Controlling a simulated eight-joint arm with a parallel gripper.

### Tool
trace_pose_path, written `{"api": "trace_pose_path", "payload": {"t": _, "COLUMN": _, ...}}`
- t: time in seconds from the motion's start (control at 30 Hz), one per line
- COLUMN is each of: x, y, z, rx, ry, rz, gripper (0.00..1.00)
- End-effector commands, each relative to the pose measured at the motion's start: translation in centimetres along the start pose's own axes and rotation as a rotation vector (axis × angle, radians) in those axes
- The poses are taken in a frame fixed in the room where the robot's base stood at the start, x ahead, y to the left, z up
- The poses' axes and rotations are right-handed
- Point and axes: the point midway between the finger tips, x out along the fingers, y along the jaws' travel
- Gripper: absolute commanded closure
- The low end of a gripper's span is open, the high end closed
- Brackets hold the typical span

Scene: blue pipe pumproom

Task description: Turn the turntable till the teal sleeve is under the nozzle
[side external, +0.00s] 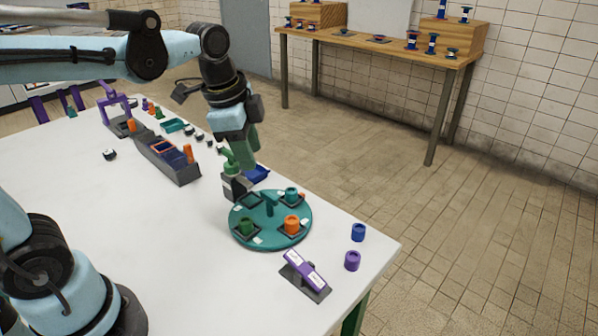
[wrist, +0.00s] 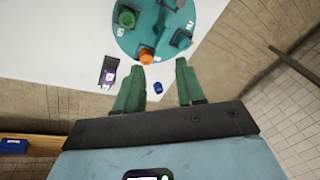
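The teal turntable (side external: 270,240) sits near the table's corner, with a central post (side external: 269,205). The teal sleeve (side external: 291,194) is at its back right, an orange sleeve (side external: 291,224) front right and a green sleeve (side external: 246,226) front left. The back-left pad (side external: 250,200) looks bare. A green nozzle-like part on a grey block (side external: 235,185) stands at the back-left rim; its exact tip is unclear. My gripper (side external: 246,163) is above and behind the turntable. In the wrist view it (wrist: 160,64) is open and empty, pointing toward the turntable (wrist: 150,30).
A purple-topped block (side external: 305,272) stands in front of the turntable. A blue cylinder (side external: 358,232) and purple cylinder (side external: 352,261) stand to its right, near the edge. A grey rack (side external: 168,160) is behind left.

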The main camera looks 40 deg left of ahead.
Motion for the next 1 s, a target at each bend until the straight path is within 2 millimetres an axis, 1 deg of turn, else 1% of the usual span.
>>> {"api": "trace_pose_path", "payload": {"t": 0.03, "x": 0.0, "y": -0.8, "z": -0.6, "rx": 0.106, "ry": -0.024, "rz": 0.035, "gripper": 0.62}}
{"api": "trace_pose_path", "payload": {"t": 0.1, "x": 0.0, "y": -1.5, "z": -1.2, "rx": 0.252, "ry": -0.051, "rz": 0.088, "gripper": 0.62}}
{"api": "trace_pose_path", "payload": {"t": 0.2, "x": 0.1, "y": -2.4, "z": -1.8, "rx": 0.426, "ry": -0.073, "rz": 0.155, "gripper": 0.62}}
{"api": "trace_pose_path", "payload": {"t": 0.33, "x": 0.3, "y": -3.0, "z": -2.3, "rx": 0.578, "ry": -0.083, "rz": 0.217, "gripper": 0.62}}
{"api": "trace_pose_path", "payload": {"t": 0.5, "x": 0.7, "y": -3.2, "z": -2.4, "rx": 0.649, "ry": -0.084, "rz": 0.247, "gripper": 0.62}}
{"api": "trace_pose_path", "payload": {"t": 0.63, "x": 1.6, "y": -3.0, "z": -2.3, "rx": 0.651, "ry": -0.084, "rz": 0.247, "gripper": 0.62}}
{"api": "trace_pose_path", "payload": {"t": 0.77, "x": 3.4, "y": -2.6, "z": -2.0, "rx": 0.65, "ry": -0.084, "rz": 0.246, "gripper": 0.62}}
{"api": "trace_pose_path", "payload": {"t": 1.0, "x": 7.0, "y": -1.9, "z": -1.4, "rx": 0.648, "ry": -0.083, "rz": 0.245, "gripper": 0.62}}
